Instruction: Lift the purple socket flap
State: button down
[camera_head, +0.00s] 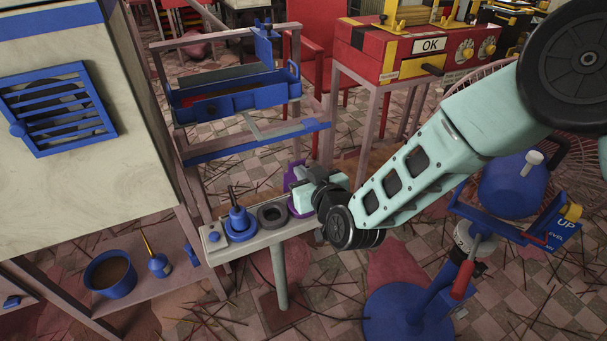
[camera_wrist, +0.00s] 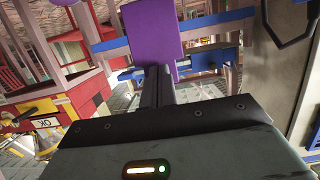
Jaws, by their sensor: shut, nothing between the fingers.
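The purple socket flap (camera_wrist: 152,32) shows as a flat purple panel straight past my fingertips in the wrist view. In the head view the purple flap (camera_head: 293,176) stands up at the right end of a pale bench, partly hidden by my gripper. More purple shows below my gripper there. My gripper (camera_head: 301,174) is at the flap, its fingers closed together. In the wrist view my gripper's dark fingers (camera_wrist: 155,72) overlap the flap's lower edge with nothing between them. I cannot tell whether they touch it.
The pale bench (camera_head: 262,241) also bears a blue socket with a plug (camera_head: 238,222) and a dark round socket (camera_head: 271,215). A blue tray rack (camera_head: 235,95) stands behind. A red OK machine (camera_head: 410,50) is at the back right. A blue pedestal device (camera_head: 410,310) stands at the right.

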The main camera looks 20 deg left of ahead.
jog(key=shift+w+a, duration=0.1)
jog(key=shift+w+a+b, duration=0.35)
jog(key=shift+w+a, duration=0.3)
jog(key=shift+a, duration=0.1)
jog(key=p+v, duration=0.2)
jog(key=v, duration=0.6)
dwell(0.4)
jog(key=shift+d, duration=0.15)
